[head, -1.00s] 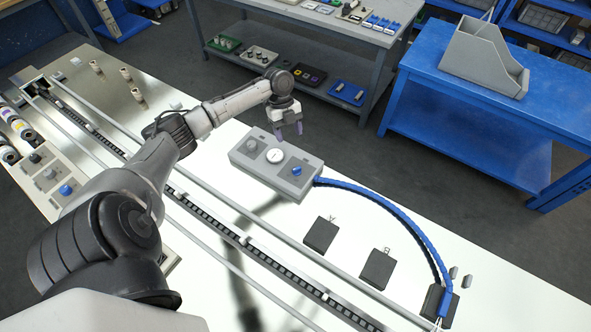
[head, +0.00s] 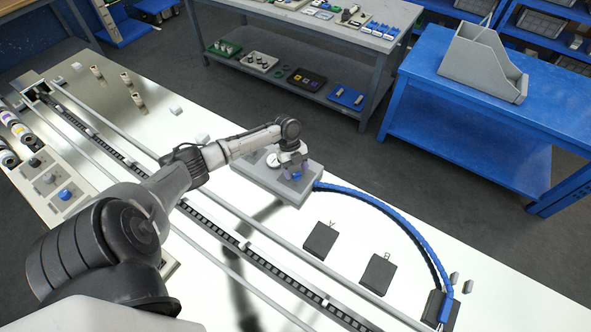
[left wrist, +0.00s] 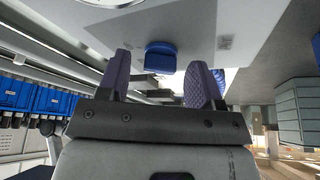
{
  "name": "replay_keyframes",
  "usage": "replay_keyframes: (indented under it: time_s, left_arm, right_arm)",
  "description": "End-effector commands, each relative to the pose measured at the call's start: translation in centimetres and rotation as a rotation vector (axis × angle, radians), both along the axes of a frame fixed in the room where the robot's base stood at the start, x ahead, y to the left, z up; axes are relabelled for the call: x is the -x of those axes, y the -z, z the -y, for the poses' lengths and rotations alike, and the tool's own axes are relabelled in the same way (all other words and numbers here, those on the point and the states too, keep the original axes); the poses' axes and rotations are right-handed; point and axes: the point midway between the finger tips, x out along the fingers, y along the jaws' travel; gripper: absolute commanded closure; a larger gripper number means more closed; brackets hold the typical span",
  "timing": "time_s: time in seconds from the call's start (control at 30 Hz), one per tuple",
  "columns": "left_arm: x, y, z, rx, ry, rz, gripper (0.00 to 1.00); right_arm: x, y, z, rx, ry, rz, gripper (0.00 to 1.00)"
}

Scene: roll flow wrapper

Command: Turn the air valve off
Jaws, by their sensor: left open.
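The air valve is a blue knob on a grey box (head: 258,180) with a round white gauge (head: 272,160). In the left wrist view the blue knob (left wrist: 160,57) stands out from the grey panel between my finger tips and beyond them. My left gripper (head: 293,173) is over the knob end of the box in the head view and mostly hides the knob. Its purple-padded fingers (left wrist: 165,80) are open, with the knob not gripped. Whether a finger touches the knob I cannot tell. My right gripper is not in view.
A blue hose (head: 400,226) curves from the box to a dark fitting (head: 437,305). Two dark blocks (head: 320,239) lie on the bright table. A rail conveyor (head: 225,237) runs along it. A blue bench (head: 480,125) stands at the back right.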

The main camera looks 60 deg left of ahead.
Motion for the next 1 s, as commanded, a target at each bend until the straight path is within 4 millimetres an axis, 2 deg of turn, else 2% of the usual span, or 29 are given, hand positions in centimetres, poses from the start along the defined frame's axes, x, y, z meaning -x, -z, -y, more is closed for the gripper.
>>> replay_keyframes:
  time_s: [0.33, 0.83, 1.0]
  left_arm:
    - [0.01, 0.19, 0.09, 0.000, 0.000, 0.000, 0.40]
    - [0.01, 0.16, 0.06, 0.000, 0.000, 0.000, 0.88]
    - [0.03, 0.09, 0.08, 0.001, -0.008, -0.001, 0.90]
  right_arm:
    - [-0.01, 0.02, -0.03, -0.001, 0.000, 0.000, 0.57]
    - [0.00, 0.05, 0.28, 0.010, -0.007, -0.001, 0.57]
    - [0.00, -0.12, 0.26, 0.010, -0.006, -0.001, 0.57]
